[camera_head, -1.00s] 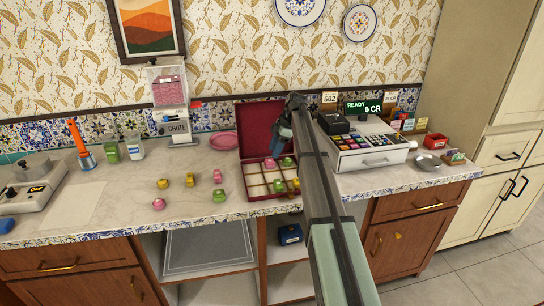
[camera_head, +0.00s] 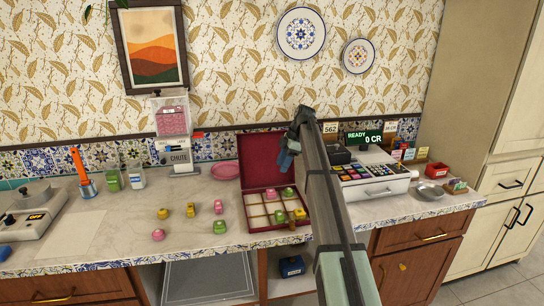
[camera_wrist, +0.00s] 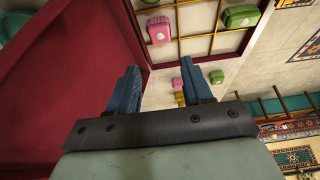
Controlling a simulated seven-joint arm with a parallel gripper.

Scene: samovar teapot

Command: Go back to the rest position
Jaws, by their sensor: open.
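My gripper (camera_head: 287,150) is raised above the open dark red box (camera_head: 257,160), in front of its lid. In the wrist view its two blue fingers (camera_wrist: 162,88) stand apart with nothing between them. The box tray is divided into compartments by gold strips; pink, green and yellow pieces lie in some of them. A pink piece (camera_wrist: 159,29) and a green piece (camera_wrist: 241,16) show in the wrist view. My arm hides part of the box's right side.
Loose pink, yellow and green pieces (camera_head: 219,227) lie on the counter left of the box. A cash register (camera_head: 375,180) is to the right. Bare counter lies at the left front.

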